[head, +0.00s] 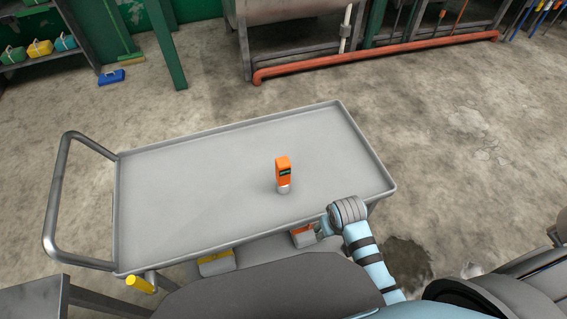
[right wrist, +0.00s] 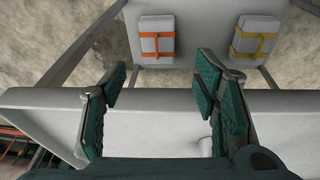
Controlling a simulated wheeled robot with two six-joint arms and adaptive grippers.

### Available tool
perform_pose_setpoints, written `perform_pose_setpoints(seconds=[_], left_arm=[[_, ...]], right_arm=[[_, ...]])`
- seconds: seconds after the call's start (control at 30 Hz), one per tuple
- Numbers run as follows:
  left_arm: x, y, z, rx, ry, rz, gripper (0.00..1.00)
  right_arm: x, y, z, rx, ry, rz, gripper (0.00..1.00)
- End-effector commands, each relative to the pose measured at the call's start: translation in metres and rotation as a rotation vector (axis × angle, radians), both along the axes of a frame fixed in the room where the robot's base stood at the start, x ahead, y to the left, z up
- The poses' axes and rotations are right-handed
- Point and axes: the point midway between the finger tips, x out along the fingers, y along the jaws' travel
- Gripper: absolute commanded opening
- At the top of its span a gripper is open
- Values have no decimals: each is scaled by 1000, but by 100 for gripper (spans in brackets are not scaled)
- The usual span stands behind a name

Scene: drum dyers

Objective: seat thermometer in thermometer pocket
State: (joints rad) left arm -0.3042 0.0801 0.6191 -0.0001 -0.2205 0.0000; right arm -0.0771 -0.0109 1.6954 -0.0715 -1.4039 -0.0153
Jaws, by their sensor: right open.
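The orange thermometer (head: 283,168) has a small dark display and stands upright on the grey cart top, right of its middle. Its grey lower end (head: 284,187) meets the tray; I cannot tell whether this is part of it or a separate holder. I cannot make out a thermometer pocket for certain. My right gripper (head: 323,229) is at the cart's near edge, in front of and to the right of the thermometer, apart from it. In the right wrist view, my right gripper (right wrist: 163,78) is open and empty above the cart rim. My left gripper is out of view.
The cart (head: 170,205) has a raised rim and a handle (head: 53,200) at left. Below it are grey packs with an orange strap (right wrist: 157,45) and a yellow strap (right wrist: 254,42). Most of the tray is bare. A red pipe (head: 380,55) runs behind.

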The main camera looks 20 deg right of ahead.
Motion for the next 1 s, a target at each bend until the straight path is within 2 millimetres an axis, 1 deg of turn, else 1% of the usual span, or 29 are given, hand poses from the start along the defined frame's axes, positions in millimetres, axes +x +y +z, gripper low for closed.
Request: perform_pose_setpoints(seconds=[0.03, 0.07, 0.1, 0.17, 0.2, 0.27, 0.3, 0.37, 0.4, 0.5, 0.57, 0.63, 0.8, 0.9, 1.0], left_arm=[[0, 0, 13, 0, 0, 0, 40], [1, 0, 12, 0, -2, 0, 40], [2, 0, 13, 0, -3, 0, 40], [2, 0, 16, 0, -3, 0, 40], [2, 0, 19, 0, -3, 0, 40], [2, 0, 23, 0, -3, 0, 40], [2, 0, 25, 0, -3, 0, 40], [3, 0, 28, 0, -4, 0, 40], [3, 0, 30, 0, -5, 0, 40], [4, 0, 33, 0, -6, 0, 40], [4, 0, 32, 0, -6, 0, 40], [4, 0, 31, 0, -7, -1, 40], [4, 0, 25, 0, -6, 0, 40], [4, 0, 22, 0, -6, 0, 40], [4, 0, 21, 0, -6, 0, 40]], right_arm=[[14, 4, 32, 6, -10, -4, 55], [28, 10, 37, 13, -5, -5, 55], [44, 16, 49, 20, 1, -6, 55], [70, 27, 74, 32, 9, -5, 55], [87, 36, 94, 39, 15, -2, 55], [110, 48, 127, 49, 25, 6, 55], [124, 57, 149, 55, 32, 13, 55], [140, 68, 182, 59, 42, 25, 55], [148, 74, 202, 62, 49, 33, 55], [159, 85, 235, 62, 62, 48, 55], [162, 88, 237, 61, 68, 52, 55], [164, 88, 223, 60, 72, 53, 55], [170, 89, 175, 60, 71, 53, 55], [173, 88, 157, 60, 69, 51, 55], [175, 89, 146, 61, 69, 51, 55]])
